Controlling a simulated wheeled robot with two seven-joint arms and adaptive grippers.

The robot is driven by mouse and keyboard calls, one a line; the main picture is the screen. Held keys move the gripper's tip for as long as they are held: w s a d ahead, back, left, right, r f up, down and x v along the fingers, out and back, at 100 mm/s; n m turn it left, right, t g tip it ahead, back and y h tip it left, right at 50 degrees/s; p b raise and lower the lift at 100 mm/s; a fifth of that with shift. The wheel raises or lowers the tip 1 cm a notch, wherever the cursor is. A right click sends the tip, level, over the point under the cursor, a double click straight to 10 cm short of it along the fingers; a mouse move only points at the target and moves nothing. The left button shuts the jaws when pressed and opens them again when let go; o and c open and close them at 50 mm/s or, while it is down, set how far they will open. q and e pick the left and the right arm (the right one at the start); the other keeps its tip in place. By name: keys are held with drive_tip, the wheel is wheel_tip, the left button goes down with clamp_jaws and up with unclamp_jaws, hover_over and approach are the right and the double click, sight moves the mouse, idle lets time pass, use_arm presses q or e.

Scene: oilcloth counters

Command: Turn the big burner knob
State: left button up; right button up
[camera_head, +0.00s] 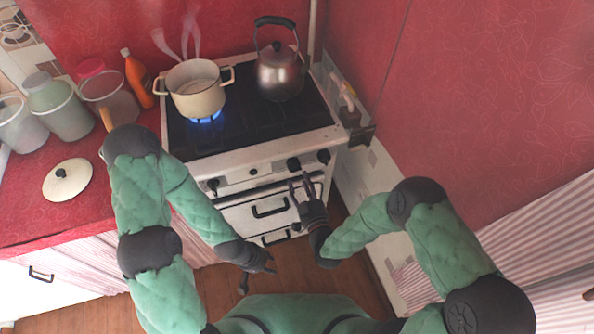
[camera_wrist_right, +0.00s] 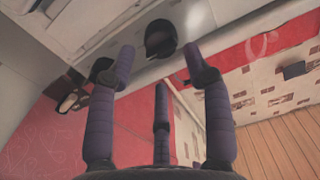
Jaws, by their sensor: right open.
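The stove front (camera_head: 232,178) has black knobs. One large-looking black knob (camera_head: 293,164) is right of centre, and another knob (camera_head: 323,156) is at the right end. A further knob (camera_head: 212,184) is at the left. My right gripper (camera_head: 301,180) is open and empty just in front of the right-of-centre knob. In the right wrist view that knob (camera_wrist_right: 160,38) shows beyond and between the spread fingertips, with no visible contact. Which knob the task calls big is not certain. My left gripper (camera_head: 257,275) hangs low over the floor, its fingers apart and empty.
A cream pot (camera_head: 197,92) steams over a blue flame; a kettle (camera_head: 279,75) stands at the back right. Jars, an orange bottle (camera_head: 137,76) and a lid (camera_head: 67,180) are on the left counter. A rack (camera_head: 356,125) adjoins the stove's right side. Drawer handles (camera_head: 270,207) protrude below.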

sight(296, 169)
drive_tip(key=b+x, duration=0.1)
drive_tip(key=x, duration=0.4)
drive_tip(key=shift+w+a, duration=0.15)
drive_tip(key=shift+w, duration=0.2)
